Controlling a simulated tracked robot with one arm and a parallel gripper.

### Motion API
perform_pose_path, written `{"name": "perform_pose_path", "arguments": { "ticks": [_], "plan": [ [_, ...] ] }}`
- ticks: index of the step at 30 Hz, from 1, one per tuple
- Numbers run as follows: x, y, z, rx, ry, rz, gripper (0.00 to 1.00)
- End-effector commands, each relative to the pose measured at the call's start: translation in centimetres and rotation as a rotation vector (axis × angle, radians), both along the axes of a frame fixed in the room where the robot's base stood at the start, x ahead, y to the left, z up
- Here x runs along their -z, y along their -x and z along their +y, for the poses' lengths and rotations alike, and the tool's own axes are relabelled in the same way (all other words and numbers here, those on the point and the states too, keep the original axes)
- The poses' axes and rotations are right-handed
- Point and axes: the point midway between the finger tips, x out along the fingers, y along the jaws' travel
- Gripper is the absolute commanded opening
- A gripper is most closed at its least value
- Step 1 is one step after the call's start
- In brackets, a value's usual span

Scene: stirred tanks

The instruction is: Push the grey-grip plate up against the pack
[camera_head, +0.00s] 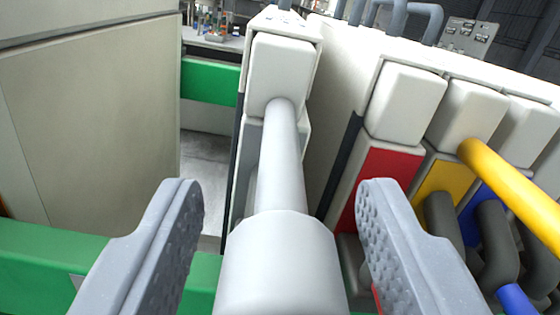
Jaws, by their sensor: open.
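The grey-grip plate (283,75) stands upright, a narrow white slab seen nearly edge-on at the centre. Its thick grey grip (283,165) sticks out toward me and widens into a larger cylinder at the bottom. My gripper (278,188) is open, one finger on each side of the grip with space between. The pack (405,100) is a row of white plates at the right, with red, yellow and blue front panels. The pale side face of its nearest plate shows beside the grey-grip plate, so a gap separates them. The lower gap is partly hidden.
A big beige block (90,110) stands at the left, with open space between it and the plate. Green rails (210,80) run across behind and low in front. A yellow bar (510,190) and dark grips stick out from the pack near my right finger.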

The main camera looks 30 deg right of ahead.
Motion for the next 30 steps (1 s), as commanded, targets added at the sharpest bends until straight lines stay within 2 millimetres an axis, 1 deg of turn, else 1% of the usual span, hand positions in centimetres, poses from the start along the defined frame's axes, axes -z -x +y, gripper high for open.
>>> {"name": "perform_pose_path", "arguments": {
  "ticks": [3,12,13,14,15,17,18,25,30],
  "plan": [
    [0.0,-0.5,-0.2,-0.001,0.0,0.0,0.47],
    [0.1,-0.6,-0.2,-0.001,0.001,0.001,0.47],
    [0.1,-0.6,-0.2,-0.001,0.001,0.001,0.41],
    [0.1,-0.6,-0.2,-0.001,0.001,0.001,0.33],
    [0.1,-0.6,-0.2,-0.001,0.001,0.001,0.22],
    [0.1,-0.6,-0.2,-0.001,0.001,0.001,0.05],
    [0.1,-0.6,-0.2,-0.001,0.001,0.001,0.0],
    [0.1,-0.5,-0.6,0.0,0.002,0.001,0.0],
    [0.2,-0.1,-1.9,0.004,0.003,0.002,0.0]
  ]
}}
